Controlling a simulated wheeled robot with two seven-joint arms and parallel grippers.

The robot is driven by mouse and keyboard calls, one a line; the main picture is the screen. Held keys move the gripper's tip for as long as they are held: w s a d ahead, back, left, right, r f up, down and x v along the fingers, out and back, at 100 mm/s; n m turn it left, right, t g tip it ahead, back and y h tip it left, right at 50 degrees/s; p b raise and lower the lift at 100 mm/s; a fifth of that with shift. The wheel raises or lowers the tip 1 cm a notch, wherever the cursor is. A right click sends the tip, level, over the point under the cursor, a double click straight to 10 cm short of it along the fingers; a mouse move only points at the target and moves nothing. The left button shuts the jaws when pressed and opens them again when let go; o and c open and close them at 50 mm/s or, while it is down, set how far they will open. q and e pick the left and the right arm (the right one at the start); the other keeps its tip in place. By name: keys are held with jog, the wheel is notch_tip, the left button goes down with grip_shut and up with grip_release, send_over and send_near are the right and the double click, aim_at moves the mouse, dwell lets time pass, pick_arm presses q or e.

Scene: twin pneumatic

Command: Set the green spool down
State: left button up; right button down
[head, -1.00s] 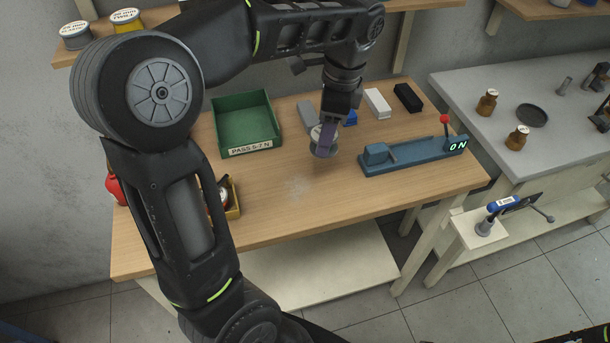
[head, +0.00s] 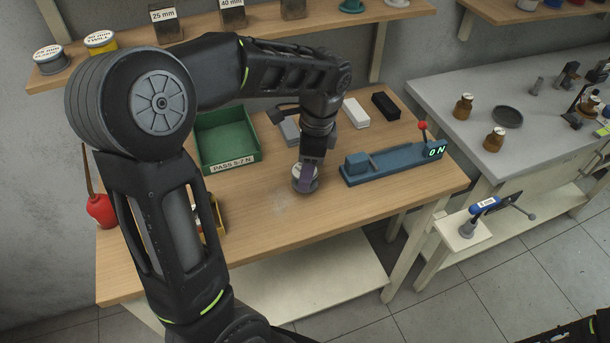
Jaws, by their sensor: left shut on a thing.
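My left gripper (head: 308,174) points down over the middle of the wooden bench (head: 345,210). It is shut on a short round spool (head: 304,188) with a pale labelled top. The spool looks grey here; I see no clear green on it. It is upright and at or just above the bench top; I cannot tell whether it touches. The gripper covers part of its top. My right gripper is not in view.
A green bin (head: 229,157) marked "PASS 5-7 N" stands left of the spool. A blue test device (head: 392,163) with a red knob stands to the right. Grey, white (head: 357,112) and black blocks (head: 386,105) lie behind. The bench in front of the spool is clear.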

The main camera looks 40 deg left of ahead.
pick_arm(q)
jog(key=shift+f, duration=1.35)
jog(key=shift+f, duration=0.2)
jog(key=o, duration=1.5)
jog(key=shift+r, duration=0.15)
jog(key=r, duration=0.4)
jog(key=d+r, duration=0.1)
jog(key=r, duration=0.3)
jog(key=w+r, duration=0.1)
jog(key=r, duration=0.3)
jog(key=shift+d+p, duration=0.25)
jog(key=shift+p, duration=0.15)
